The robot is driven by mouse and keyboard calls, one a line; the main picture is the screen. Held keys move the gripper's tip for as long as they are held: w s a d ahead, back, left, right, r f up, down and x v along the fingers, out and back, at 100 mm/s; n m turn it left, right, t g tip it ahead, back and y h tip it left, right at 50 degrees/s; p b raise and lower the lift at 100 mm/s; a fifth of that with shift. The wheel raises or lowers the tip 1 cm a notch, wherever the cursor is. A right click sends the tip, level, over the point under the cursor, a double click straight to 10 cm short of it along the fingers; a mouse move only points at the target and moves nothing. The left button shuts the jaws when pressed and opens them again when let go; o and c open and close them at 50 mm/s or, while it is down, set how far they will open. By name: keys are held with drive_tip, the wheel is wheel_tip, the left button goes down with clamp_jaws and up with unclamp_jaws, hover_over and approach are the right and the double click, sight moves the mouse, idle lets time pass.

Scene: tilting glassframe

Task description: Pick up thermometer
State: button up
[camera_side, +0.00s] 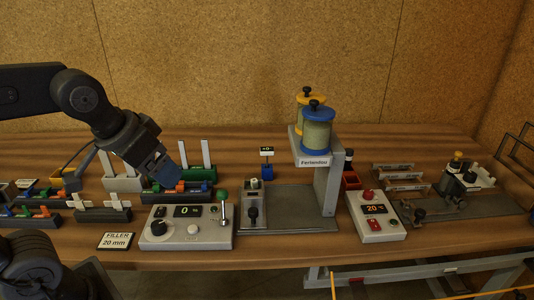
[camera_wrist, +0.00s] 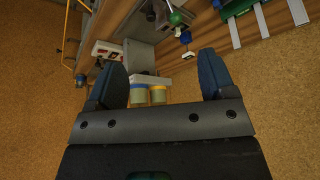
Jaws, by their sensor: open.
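Nothing is plainly marked as a thermometer. In the wrist view a small blue block (camera_wrist: 186,38) shows beyond the fingers, upper right.
A control box (camera_side: 186,229) with a green-knobbed lever is front left. A red-button box (camera_side: 376,218) is to the right. Racks with orange and blue pieces (camera_side: 40,221) crowd the left.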

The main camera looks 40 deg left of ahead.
drive_tip(key=w+a+r+n, duration=0.2)
drive_tip(key=w+r, duration=0.2)
drive_tip(key=w, duration=0.7)
drive_tip(key=n+g+y, duration=0.2)
drive_tip(key=n+y, duration=0.1)
drive_tip(key=n, duration=0.3)
hover_over(267, 150)
drive_tip(key=s+d, duration=0.1)
wheel_tip(267, 150, down, 10)
wheel_tip(267, 150, down, 7)
drive_tip(key=shift+s+d+f, duration=0.15)
drive_tip(key=x, duration=0.7)
drive_tip(key=shift+f, duration=0.1)
drive_tip(key=c, duration=1)
